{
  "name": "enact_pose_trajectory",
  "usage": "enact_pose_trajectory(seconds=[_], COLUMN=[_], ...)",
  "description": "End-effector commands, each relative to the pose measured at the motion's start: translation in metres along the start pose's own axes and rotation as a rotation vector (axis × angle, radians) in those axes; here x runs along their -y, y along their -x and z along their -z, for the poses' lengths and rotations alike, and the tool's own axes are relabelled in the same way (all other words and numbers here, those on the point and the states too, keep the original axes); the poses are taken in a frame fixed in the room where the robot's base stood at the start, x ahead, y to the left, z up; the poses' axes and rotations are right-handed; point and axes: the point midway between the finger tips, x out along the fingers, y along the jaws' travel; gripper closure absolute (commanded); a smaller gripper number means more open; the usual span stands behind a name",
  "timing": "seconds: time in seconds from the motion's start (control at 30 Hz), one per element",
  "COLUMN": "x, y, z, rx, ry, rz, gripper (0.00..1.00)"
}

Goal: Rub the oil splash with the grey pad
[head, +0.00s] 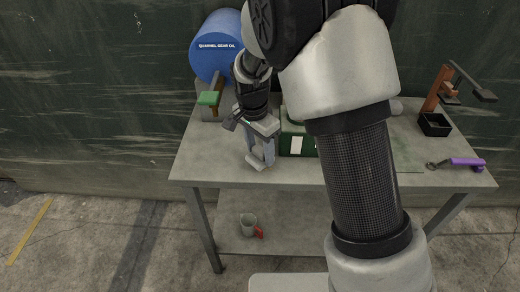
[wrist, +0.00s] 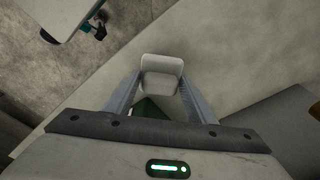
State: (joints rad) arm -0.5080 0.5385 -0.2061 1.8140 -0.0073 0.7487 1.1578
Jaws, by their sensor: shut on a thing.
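The grey pad (wrist: 161,78) is a light grey block with rounded corners, held between the two fingers of my gripper (wrist: 160,92) in the wrist view. In the head view my gripper (head: 259,158) points down over the left front part of the grey table (head: 220,165), shut on the pad (head: 257,163). The pad is at or just above the tabletop; I cannot tell if it touches. I cannot make out the oil splash in either view. My arm hides much of the middle of the table.
A blue oil drum (head: 215,48) and a green-topped item (head: 209,98) stand back left. A dark green box (head: 297,140) is right of my gripper. A purple-handled tool (head: 467,162) and black tray (head: 434,124) lie at right. A mug (head: 248,221) stands on the lower shelf.

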Motion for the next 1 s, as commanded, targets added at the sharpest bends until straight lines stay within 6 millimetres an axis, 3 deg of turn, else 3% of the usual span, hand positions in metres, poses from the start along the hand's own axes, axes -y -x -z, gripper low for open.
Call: enact_pose_trajectory(seconds=[0.77,1.0], x=[0.000,-0.009], y=[-0.014,-0.015], z=[-0.002,0.007], rx=[0.000,0.000], ry=[0.000,-0.003], rz=[0.000,-0.001], gripper=[0.68,0.68])
